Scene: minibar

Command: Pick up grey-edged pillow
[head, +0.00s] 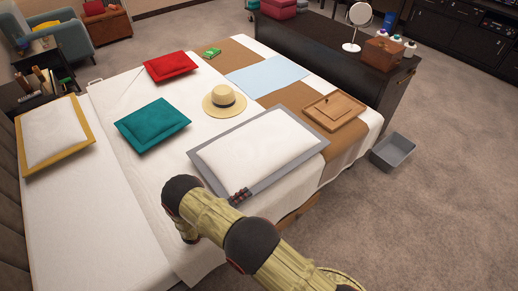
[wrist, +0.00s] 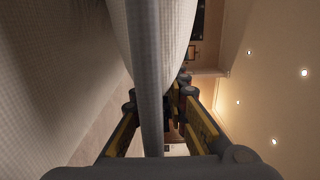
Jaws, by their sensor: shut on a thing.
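The grey-edged pillow (head: 258,150) is white with a wide grey border and is at the front right part of the bed in the head view. In the wrist view its grey edge (wrist: 148,60) runs between the two fingers of my gripper (wrist: 158,98), with the white middle bulging behind it. My gripper is shut on this edge. In the head view my arm covers the area by the pillow's near left corner, and the fingers are not clearly seen. I cannot tell whether the pillow is clear of the bed.
The bed (head: 150,215) also holds a teal pillow (head: 153,125), a red pillow (head: 170,66), a yellow-edged pillow (head: 54,133), a straw hat (head: 224,101) and a wooden tray (head: 334,109). A small dark-red patterned thing (head: 240,196) shows at the pillow's near edge. A grey bin (head: 393,151) stands on the floor.

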